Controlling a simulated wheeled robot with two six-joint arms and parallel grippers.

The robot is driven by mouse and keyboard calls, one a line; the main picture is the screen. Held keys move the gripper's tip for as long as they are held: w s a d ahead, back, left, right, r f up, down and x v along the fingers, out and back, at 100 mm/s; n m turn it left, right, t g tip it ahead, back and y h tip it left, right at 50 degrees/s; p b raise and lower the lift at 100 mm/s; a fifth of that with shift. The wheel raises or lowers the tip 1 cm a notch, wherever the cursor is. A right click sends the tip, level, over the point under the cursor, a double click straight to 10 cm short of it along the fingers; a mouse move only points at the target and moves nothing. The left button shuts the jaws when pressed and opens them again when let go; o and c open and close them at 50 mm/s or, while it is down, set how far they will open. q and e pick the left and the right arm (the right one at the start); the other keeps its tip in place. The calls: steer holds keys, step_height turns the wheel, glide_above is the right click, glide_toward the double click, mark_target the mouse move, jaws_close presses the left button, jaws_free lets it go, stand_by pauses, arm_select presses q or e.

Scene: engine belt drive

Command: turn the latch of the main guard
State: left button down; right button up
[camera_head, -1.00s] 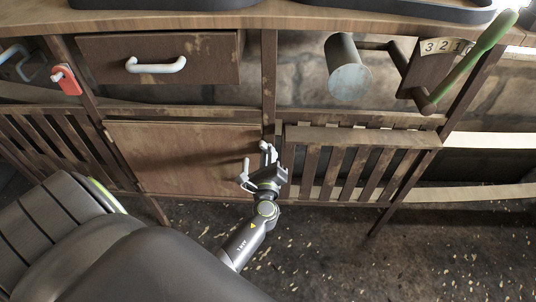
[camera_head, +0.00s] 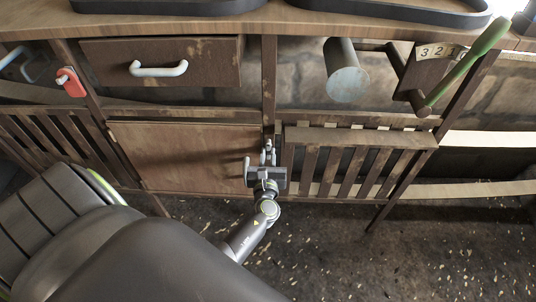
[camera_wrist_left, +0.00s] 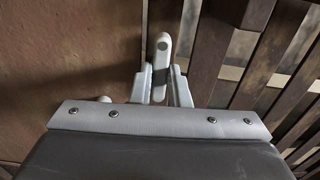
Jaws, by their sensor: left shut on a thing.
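The latch (camera_wrist_left: 162,47) is a pale bar with a round pivot. It stands upright in the left wrist view, on the dark post between a plain brown door (camera_head: 185,158) and a slatted panel (camera_head: 352,139). In the head view the latch (camera_head: 268,143) is small, at the top of my gripper. My left gripper (camera_wrist_left: 160,84) has a finger on each side of the latch's lower end and is shut on it. In the head view the left gripper (camera_head: 268,158) points up at the post. I cannot tell which panel is the main guard. My right gripper is not in view.
Above are a drawer with a white handle (camera_head: 158,70), a grey cylinder (camera_head: 346,78) and a green-handled lever (camera_head: 468,62).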

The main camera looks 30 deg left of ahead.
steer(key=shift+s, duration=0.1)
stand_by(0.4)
arm_select(q)
steer(key=c, duration=1.4)
jaws_free()
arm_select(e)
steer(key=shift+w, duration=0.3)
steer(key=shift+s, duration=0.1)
